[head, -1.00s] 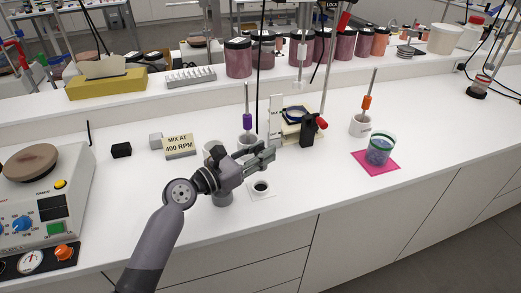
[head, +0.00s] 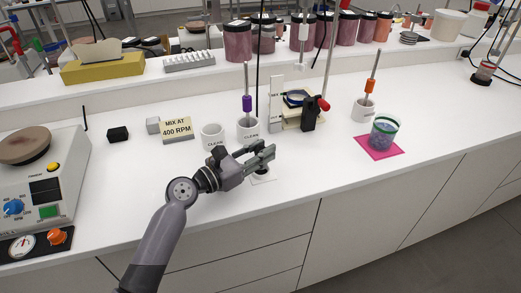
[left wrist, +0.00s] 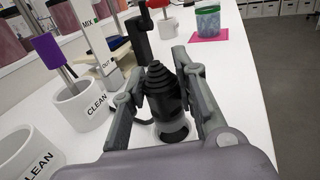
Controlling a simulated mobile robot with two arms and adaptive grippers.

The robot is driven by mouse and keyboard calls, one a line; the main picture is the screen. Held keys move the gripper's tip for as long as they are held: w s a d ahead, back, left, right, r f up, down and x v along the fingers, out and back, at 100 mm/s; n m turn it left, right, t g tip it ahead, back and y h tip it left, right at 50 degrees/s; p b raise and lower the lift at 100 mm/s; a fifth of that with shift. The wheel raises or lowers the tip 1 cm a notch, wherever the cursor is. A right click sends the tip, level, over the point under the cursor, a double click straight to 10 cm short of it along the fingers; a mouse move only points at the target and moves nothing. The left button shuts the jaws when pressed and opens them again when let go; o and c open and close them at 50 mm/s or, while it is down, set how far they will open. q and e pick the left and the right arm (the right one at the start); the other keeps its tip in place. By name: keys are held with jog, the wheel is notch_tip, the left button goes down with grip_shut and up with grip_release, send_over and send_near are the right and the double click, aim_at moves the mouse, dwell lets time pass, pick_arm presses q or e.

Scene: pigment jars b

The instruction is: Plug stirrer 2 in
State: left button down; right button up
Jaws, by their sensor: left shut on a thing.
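My left gripper (head: 268,152) is above the front of the white bench, over a small white plate with a round socket (head: 262,178). In the left wrist view its fingers (left wrist: 172,92) are closed on a black plug (left wrist: 160,85) with a stepped, ribbed top. The plug's lower end is at a pale ring; I cannot tell whether it is in the socket or just above it. A purple-collared stirrer (head: 247,103) stands in a white CLEAN cup (head: 249,131). An orange-collared stirrer (head: 370,87) stands in another white cup (head: 361,112). No stirrer number is readable.
An empty CLEAN cup (head: 212,138) and a MIX AT 400 RPM sign (head: 177,129) stand left of the gripper. Behind it is a black clamp (head: 309,117) with a red knob. A jar (head: 383,133) sits on a pink mat (head: 366,150). A hotplate (head: 55,185) is far left.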

dwell(0.4)
pick_arm(q)
jog(key=shift+p, duration=0.9)
dwell(0.9)
jog(key=shift+f+b, duration=0.3)
jog(key=shift+s+f, duration=0.1)
dwell(0.4)
